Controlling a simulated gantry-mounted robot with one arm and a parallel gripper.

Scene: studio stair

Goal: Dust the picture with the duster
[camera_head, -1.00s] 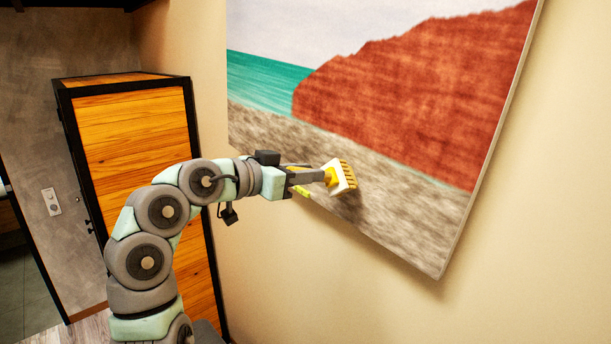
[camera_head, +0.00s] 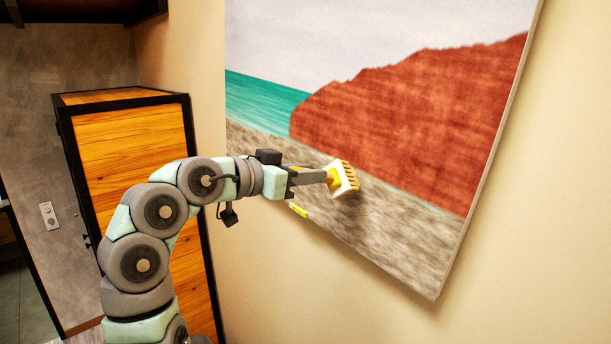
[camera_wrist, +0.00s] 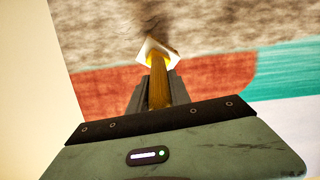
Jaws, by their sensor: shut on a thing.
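The picture (camera_head: 410,125) hangs on the wall, with a red cliff, teal sea and grey-brown beach. It fills much of the wrist view (camera_wrist: 215,75), where it appears upside down. My gripper (camera_head: 322,176) is shut on the handle of the duster (camera_head: 345,178). The duster has a white head with yellow bristles and a yellow handle, also visible between my fingers in the wrist view (camera_wrist: 158,85). The duster head is in front of the beach part of the picture, with a shadow beside it. I cannot tell whether the bristles touch the surface.
A small yellow-green strip (camera_head: 299,210) shows at the picture's lower left edge. A wooden cabinet with a black frame (camera_head: 135,140) stands left, behind my arm. A dark shelf (camera_head: 80,10) is at the upper left. The wall (camera_head: 545,230) right of the picture is bare.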

